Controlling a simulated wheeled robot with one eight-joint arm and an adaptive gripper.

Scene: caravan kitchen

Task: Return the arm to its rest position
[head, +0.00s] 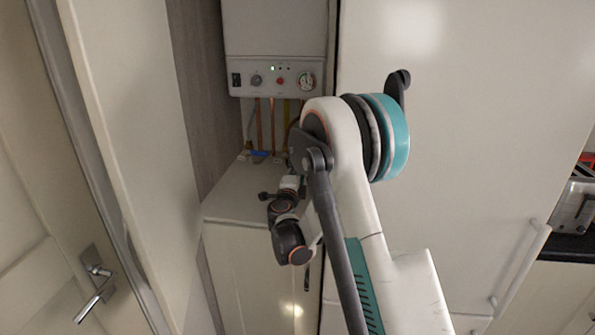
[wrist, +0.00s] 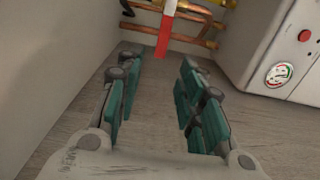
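My arm reaches forward from the lower right of the head view into the recess below a wall boiler. It is bent at a large teal-ringed joint, and its far end lies partly behind the nearer links. My gripper (wrist: 160,65) shows in the wrist view with its two teal-padded fingers apart and nothing between them. A red and white lever-like piece (wrist: 164,38) stands just beyond the fingertips, by the copper pipes; I see no contact. In the head view the gripper's fingers are too small and covered to make out.
The boiler (head: 275,80) hangs above copper pipes (head: 272,128) and a low cabinet (head: 232,195). A door with a handle (head: 95,290) is at the left. A tall pale cabinet front (head: 450,120) with a bar handle (head: 522,265) is close on the arm's right.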

